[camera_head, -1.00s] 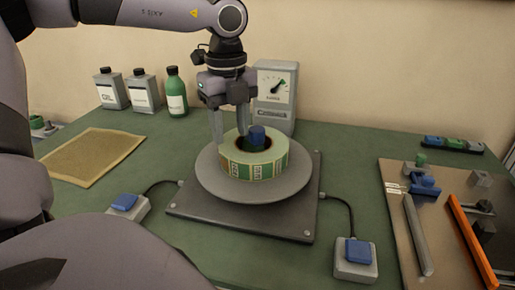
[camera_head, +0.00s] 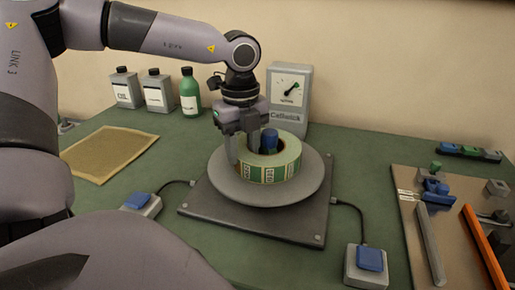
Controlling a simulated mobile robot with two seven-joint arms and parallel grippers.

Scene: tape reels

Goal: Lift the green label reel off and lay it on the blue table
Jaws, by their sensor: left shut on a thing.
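The green label reel (camera_head: 268,172), a ring with green and cream labels, lies flat on a round grey turntable (camera_head: 235,190). A blue-topped post (camera_head: 269,138) stands in the reel's hole. My left gripper (camera_head: 243,150) points down at the reel's left side and is shut on its ring wall. One finger is outside the wall; the other is partly hidden toward the hole. I see no gap between reel and turntable. The table top (camera_head: 110,205) looks green, and no blue table shows. My right gripper is not in view.
A gauge box (camera_head: 289,90) stands close behind the reel. Bottles (camera_head: 190,95) stand at the back left, near a tan mat (camera_head: 108,153). Blue-button boxes (camera_head: 142,204) (camera_head: 368,262) are wired to the turntable base. A tool board (camera_head: 455,225) fills the right.

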